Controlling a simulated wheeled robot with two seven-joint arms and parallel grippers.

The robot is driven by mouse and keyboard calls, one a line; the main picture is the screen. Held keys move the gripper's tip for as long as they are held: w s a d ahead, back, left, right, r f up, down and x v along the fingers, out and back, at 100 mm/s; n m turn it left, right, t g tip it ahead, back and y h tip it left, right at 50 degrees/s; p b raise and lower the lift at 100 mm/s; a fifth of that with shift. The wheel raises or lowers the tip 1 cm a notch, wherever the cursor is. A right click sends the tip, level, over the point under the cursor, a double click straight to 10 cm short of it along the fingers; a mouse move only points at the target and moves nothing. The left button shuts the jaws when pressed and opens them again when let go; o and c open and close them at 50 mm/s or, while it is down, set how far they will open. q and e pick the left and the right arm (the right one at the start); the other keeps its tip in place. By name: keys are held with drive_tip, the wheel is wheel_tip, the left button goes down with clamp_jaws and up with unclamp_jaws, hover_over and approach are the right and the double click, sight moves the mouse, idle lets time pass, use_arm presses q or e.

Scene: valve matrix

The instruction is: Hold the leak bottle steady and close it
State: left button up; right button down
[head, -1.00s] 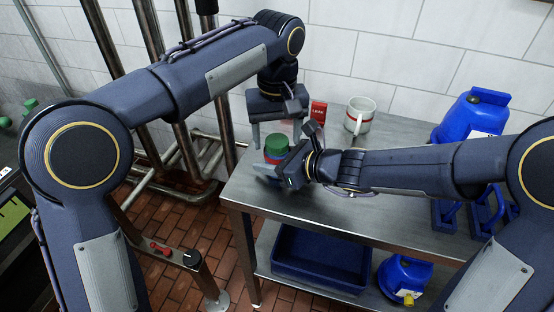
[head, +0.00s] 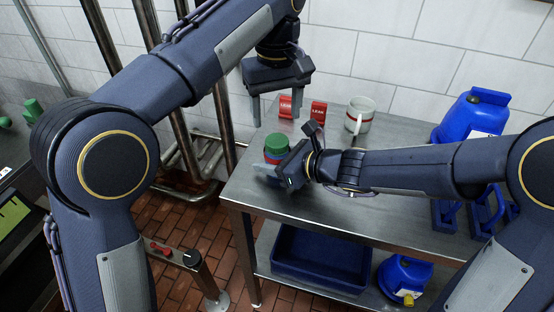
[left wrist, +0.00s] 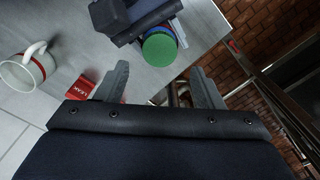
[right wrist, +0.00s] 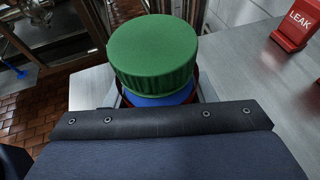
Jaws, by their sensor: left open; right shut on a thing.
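The leak bottle (head: 274,158) stands at the left end of the steel table, with a green cap (head: 276,143) on top and blue and red below it. The ribbed cap (right wrist: 153,50) fills the top middle of the right wrist view and sits over a blue part; I cannot tell how tight it is. My right gripper (head: 273,172) is shut around the bottle's body, which mostly hides behind it. My left gripper (head: 278,108) is open and empty, above the bottle and apart from it. In the left wrist view the cap (left wrist: 159,48) shows beyond its fingertips.
Two red LEAK signs (head: 286,107) (head: 318,112) and a white mug (head: 360,115) stand behind the bottle. A blue container (head: 470,118) stands at the right. A blue bin (head: 320,258) and another blue container (head: 403,275) are on the lower shelf. The tabletop's front middle is clear.

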sight(277, 140)
use_arm(q)
drive_tip(key=shift+s+r+n, duration=0.1)
drive_tip(key=shift+r+n, duration=0.5)
drive_tip(key=shift+r, duration=0.3)
drive_tip(key=shift+f, duration=0.15)
drive_tip(key=shift+f, duration=3.9)
drive_tip(key=c, duration=1)
drive_tip(key=m, duration=0.3)
